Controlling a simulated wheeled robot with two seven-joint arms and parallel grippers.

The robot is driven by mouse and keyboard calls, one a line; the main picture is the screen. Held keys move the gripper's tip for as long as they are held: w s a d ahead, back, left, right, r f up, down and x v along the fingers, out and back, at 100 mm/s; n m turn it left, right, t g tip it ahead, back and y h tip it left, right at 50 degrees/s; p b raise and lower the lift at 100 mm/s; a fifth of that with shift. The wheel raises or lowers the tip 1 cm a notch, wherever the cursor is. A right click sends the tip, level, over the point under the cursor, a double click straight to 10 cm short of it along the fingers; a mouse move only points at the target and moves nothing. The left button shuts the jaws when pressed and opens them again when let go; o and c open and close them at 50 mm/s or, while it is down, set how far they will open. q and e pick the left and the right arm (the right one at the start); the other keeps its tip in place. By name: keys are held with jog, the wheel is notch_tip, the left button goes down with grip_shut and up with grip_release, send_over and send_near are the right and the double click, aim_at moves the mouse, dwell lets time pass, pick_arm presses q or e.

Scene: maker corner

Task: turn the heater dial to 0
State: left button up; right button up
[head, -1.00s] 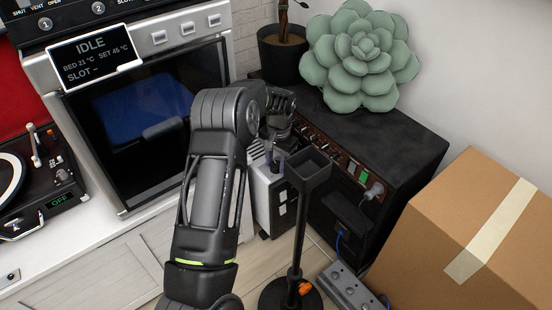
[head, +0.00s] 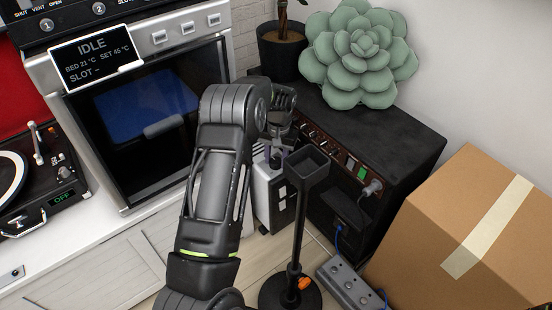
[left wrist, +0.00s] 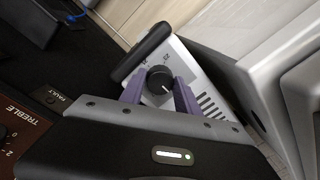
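The heater is a small white and dark unit (head: 265,199) standing on the floor between the oven cabinet and the black amplifier. In the left wrist view its white top (left wrist: 205,88) shows vent slots, a dark handle and a round black dial (left wrist: 160,80). The dial has a pale pointer mark aimed toward the lower right of that picture; the printed marks are too small to read surely. My left gripper (head: 276,158) is over the heater top. Its purple fingers (left wrist: 160,88) stand apart, one on each side of the dial; contact cannot be made out. My right gripper is out of view.
A black amplifier (head: 405,145) with a knob panel stands close at the right, a succulent (head: 362,55) on top. A dark stand (head: 298,225) rises in front of the heater. A power strip (head: 348,284) and cardboard box (head: 455,235) are at the right.

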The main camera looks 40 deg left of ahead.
aim_at(277, 162)
pick_arm(q)
jog(key=o, duration=0.4)
jog(key=r, duration=0.2)
jog(key=r+p, duration=0.1)
jog(key=r, duration=0.2)
jog(key=r+p, duration=0.1)
jog(key=r, duration=0.1)
jog(key=shift+w+d+r, duration=0.1)
jog(key=shift+d+r, duration=0.15)
jog(key=shift+r, duration=0.15)
